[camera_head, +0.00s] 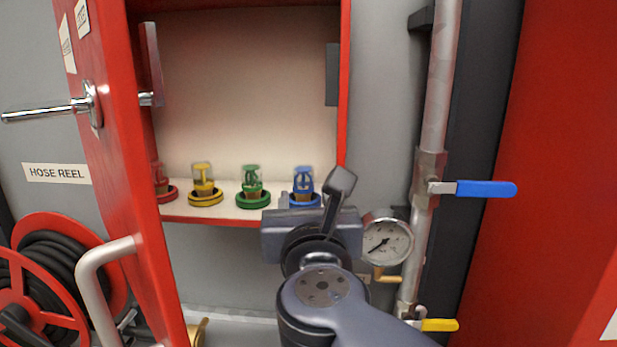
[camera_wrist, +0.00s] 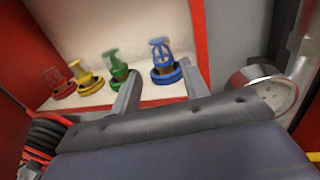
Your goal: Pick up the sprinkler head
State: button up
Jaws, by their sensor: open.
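Sprinkler heads stand in a row on the cabinet shelf: a red one (camera_head: 160,182), a yellow one (camera_head: 204,182), a green one (camera_head: 252,184) and a blue one (camera_head: 304,182). Each is upright in a ring of its own colour. The blue one also shows in the wrist view (camera_wrist: 160,52). My gripper (camera_wrist: 158,70) is open and empty. Its two fingers point at the blue head, with one on each side of it in the wrist view. I cannot tell whether the tips are level with it. In the head view my wrist hides most of the fingers.
The red cabinet door (camera_head: 125,200) stands open on the left, with a hose reel (camera_head: 50,270) behind it. A pressure gauge (camera_head: 387,241) and a pipe (camera_head: 430,150) with a blue lever (camera_head: 485,189) are close on the right.

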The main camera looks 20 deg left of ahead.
aim_at(303, 176)
jog(key=shift+p+x, duration=0.65)
jog(key=shift+x, duration=2.95)
jog(key=shift+f, duration=0.1)
jog(key=shift+c, duration=0.4)
jog(key=c, duration=0.7)
jog(key=shift+d, duration=0.1)
jog(key=shift+r, duration=0.6)
notch_tip(303, 176, up, 2)
jog(key=shift+r+p, duration=0.15)
jog(key=shift+p, duration=0.4)
jog(key=b+v, duration=0.3)
jog(key=v, duration=1.5)
